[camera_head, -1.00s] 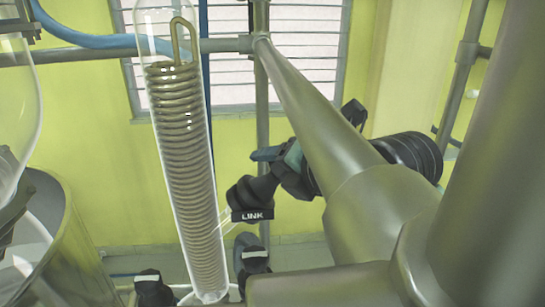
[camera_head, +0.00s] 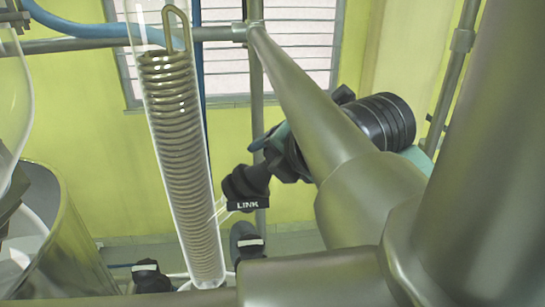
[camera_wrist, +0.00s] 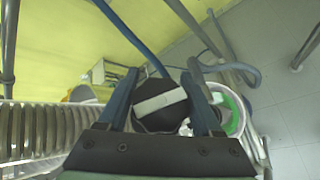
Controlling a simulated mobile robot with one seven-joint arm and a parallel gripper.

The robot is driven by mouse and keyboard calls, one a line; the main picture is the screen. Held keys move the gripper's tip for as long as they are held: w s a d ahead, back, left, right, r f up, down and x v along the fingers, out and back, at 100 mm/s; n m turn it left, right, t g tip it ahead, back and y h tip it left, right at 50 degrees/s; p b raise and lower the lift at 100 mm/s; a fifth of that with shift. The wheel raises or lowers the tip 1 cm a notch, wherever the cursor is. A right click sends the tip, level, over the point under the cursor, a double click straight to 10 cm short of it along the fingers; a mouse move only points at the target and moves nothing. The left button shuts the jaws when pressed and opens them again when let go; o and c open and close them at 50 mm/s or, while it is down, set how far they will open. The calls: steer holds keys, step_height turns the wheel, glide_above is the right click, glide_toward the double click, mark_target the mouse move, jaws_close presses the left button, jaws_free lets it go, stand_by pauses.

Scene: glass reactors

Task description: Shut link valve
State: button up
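The link valve (camera_head: 247,186) is a black knob with a white-lettered LINK label, right of the coil's lower part in the head view. In the wrist view, a black knob (camera_wrist: 160,105) with a pale stripe lies between the two blue fingers of my gripper (camera_wrist: 160,80). The fingers stand apart, one on each side of it. I cannot tell whether they touch it. The stripe's lettering is not readable there.
A glass column with a metal coil (camera_head: 180,150) stands left of the valve. Two more black labelled knobs sit below, one at lower left (camera_head: 150,277) and one nearer (camera_head: 247,240). A metal vessel (camera_head: 60,235) is at left. Frame pipes (camera_head: 255,120) run behind.

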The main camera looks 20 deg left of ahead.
steer(key=o, duration=0.3)
steer(key=shift+s+d+r+b, duration=0.15)
steer(key=shift+d+r+b, duration=0.1)
steer(key=shift+b, duration=0.1)
steer(key=b+v, duration=0.2)
steer(key=v, duration=0.4)
steer(key=shift+s+r+b, duration=0.25)
steer(key=shift+s+b, duration=0.05)
steer(key=shift+b, duration=0.1)
steer(key=shift+d, duration=0.1)
